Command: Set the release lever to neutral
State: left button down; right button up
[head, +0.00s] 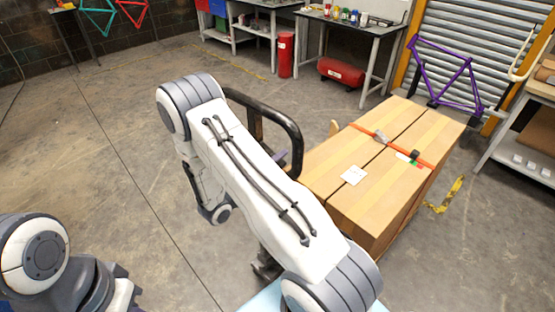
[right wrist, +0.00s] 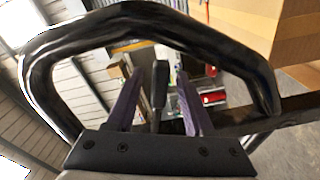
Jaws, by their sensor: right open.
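The black loop handle (head: 275,108) of a hand truck stands behind my right arm in the head view. It also frames the right wrist view (right wrist: 150,18). The release lever (right wrist: 160,78) is a dark, narrow upright piece inside the loop. My right gripper (right wrist: 159,100) is open, with one purple finger on each side of the lever. I see no clear contact between fingers and lever. In the head view my arm hides most of the right gripper (head: 281,160). My left gripper is out of view; only part of that arm shows at bottom left.
Behind are a workbench (head: 345,24), a red extinguisher (head: 286,55) and a purple bike frame (head: 440,75). The floor at left is clear.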

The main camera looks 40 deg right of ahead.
jog(key=shift+c, duration=0.3)
grip_shut()
dwell(1.1)
